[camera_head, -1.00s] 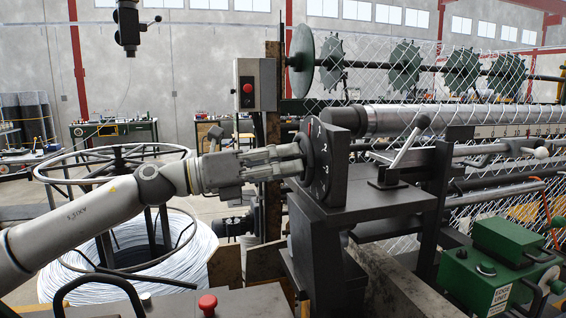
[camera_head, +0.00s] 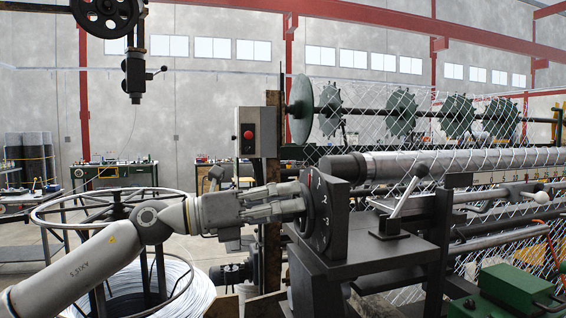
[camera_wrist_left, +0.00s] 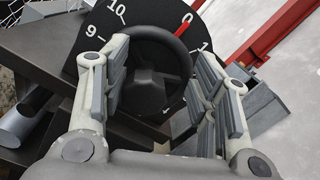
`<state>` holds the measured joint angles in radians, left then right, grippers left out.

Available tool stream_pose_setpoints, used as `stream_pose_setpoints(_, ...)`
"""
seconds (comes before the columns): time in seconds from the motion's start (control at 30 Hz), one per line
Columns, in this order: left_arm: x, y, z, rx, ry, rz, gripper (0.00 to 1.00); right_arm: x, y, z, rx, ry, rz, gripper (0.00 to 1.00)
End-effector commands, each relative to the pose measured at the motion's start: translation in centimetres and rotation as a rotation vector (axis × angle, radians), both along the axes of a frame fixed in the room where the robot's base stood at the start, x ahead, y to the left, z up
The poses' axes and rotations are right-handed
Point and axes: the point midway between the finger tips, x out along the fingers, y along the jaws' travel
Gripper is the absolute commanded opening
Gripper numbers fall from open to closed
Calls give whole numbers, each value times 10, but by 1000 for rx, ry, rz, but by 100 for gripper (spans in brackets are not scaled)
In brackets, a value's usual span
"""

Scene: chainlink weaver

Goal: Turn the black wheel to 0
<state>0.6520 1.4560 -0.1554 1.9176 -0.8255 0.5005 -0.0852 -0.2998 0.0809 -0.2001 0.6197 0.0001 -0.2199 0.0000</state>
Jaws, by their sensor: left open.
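The black wheel (camera_wrist_left: 138,78) shows in the left wrist view, in front of a dark dial plate (camera_wrist_left: 116,18) with white numbers 9, 10, 0 and 1. A red pointer (camera_wrist_left: 184,38) at the wheel's rim points close to the 0. My left gripper (camera_wrist_left: 160,112) is open, with one finger on each side of the wheel; I cannot tell if the fingers touch it. My right gripper is not in view.
A dark machine table (camera_head: 365,255) bears the dial. A metal lever (camera_head: 407,195) stands right of it, before the chain-link mesh (camera_head: 450,130). A control box with a red button (camera_head: 248,134) is behind the gripper. A wire coil (camera_head: 135,285) stands below my arm.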

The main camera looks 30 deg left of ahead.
Motion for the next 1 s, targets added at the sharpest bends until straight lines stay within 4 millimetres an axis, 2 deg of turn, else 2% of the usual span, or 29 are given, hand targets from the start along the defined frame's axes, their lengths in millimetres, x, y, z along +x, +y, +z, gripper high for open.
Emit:
stream_pose_setpoints(0.8, 1, 1, 67, -4, -1, 6, 55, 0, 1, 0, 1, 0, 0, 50)
stream_pose_setpoints(1.0, 1, 1, 76, -3, 4, 7, 55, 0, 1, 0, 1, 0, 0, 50)
